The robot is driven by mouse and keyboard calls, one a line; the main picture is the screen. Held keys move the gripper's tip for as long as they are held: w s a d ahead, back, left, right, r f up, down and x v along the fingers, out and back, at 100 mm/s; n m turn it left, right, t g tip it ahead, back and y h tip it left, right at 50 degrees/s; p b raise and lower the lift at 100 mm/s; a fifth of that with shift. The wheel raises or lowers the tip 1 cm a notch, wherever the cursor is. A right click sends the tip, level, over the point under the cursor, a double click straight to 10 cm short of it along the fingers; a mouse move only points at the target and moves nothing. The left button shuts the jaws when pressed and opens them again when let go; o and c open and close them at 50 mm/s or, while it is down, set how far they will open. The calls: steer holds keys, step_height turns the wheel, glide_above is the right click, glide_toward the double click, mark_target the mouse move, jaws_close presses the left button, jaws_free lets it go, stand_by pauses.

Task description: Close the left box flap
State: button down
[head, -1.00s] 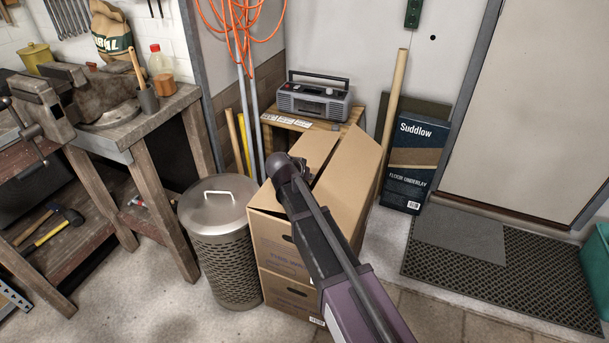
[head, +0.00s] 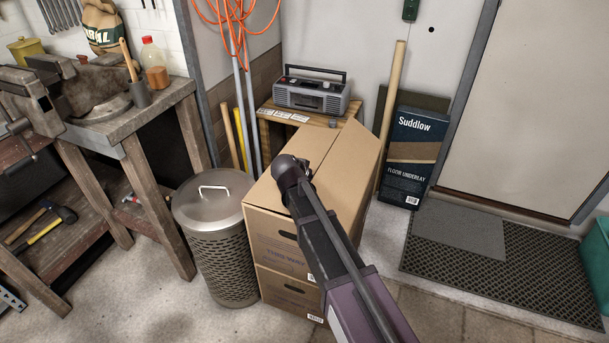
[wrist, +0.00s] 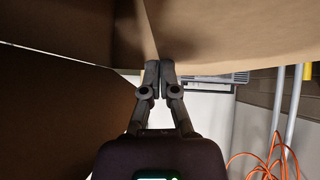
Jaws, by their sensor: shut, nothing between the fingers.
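The cardboard box (head: 272,232) stands in the middle of the head view. Its left flap (head: 300,145) lies nearly flat over the top, and the right flap (head: 353,155) slopes up beside it. In the wrist view, which looks turned over, the left flap (wrist: 235,30) is the lit brown panel at upper right, and the right flap (wrist: 65,105) is the darker one at left. My gripper (wrist: 159,68) is shut and empty, its fingertips at the left flap's edge. I cannot tell whether they touch it. In the head view my arm hides the fingers.
A metal bin (head: 215,235) stands close left of the box. A radio (head: 311,93) on a small wooden table (head: 290,118) is behind it. A dark underlay pack (head: 412,160) and a pole lean at right. Floor near the mat (head: 500,270) is clear.

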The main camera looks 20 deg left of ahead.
steer(key=shift+f+b, duration=0.3)
steer(key=shift+f, duration=0.2)
steer(key=shift+s, duration=0.1)
steer(key=shift+a+r, duration=0.1)
steer(key=shift+r, duration=0.05)
step_height(320, 180, up, 4)
steer(key=p, duration=0.4)
steer(key=shift+s+r+p, duration=0.1)
steer(key=shift+r+p, duration=0.1)
steer(key=shift+p, duration=0.15)
steer(key=p+v, duration=0.6)
steer(key=v, duration=0.3)
steer(key=shift+s+d, duration=0.25)
steer(key=shift+d, duration=0.15)
